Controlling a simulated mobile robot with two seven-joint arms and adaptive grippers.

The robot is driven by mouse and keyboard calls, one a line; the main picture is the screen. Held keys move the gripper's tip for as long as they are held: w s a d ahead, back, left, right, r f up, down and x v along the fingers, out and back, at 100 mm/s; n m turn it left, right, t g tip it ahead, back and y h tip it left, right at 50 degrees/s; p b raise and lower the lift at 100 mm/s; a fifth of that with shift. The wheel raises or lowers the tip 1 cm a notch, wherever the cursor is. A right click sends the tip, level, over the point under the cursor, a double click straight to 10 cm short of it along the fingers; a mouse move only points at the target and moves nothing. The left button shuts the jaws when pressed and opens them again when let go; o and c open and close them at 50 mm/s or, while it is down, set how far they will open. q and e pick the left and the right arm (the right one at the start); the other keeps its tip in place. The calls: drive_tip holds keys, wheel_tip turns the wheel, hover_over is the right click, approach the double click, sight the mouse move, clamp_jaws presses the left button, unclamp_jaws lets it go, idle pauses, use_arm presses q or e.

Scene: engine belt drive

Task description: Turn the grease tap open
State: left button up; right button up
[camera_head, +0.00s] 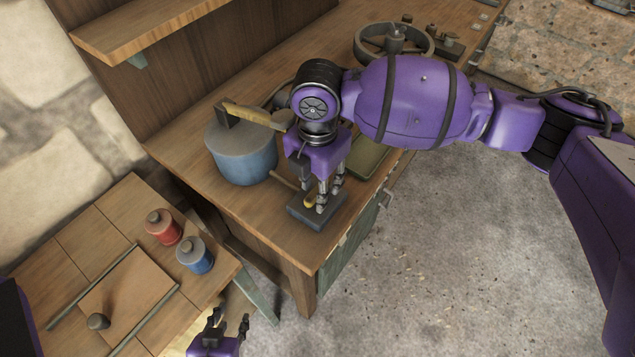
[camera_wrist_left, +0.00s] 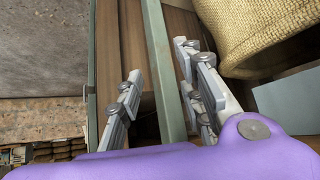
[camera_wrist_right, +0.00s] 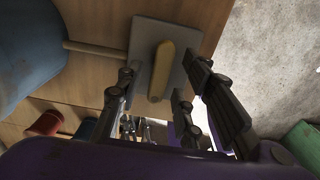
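The grease tap is a grey square block (camera_head: 299,213) with a yellow lever (camera_head: 309,203), at the bench's front corner. A thin pipe joins it to the blue grease pot (camera_head: 245,163). My right gripper (camera_head: 326,203) points down over the tap. In the right wrist view the lever (camera_wrist_right: 163,65) lies across the block (camera_wrist_right: 145,35), and my right fingers (camera_wrist_right: 157,95) are apart at either side of its near end; contact cannot be told. My left gripper (camera_head: 226,328) is open and empty, low at the bottom of the head view.
A handwheel (camera_head: 394,42) stands far back on the bench. The floor at right is clear.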

sight(317, 189)
drive_tip(key=c, duration=0.7)
clamp_jaws()
drive_tip(key=shift+r+m+p, duration=0.3)
drive_tip(key=shift+m+p, duration=0.4)
drive_tip(key=shift+p, duration=0.1)
drive_tip(key=shift+f, duration=0.3)
drive_tip(key=o, duration=0.7)
unclamp_jaws()
wheel_tip(317, 189, up, 12)
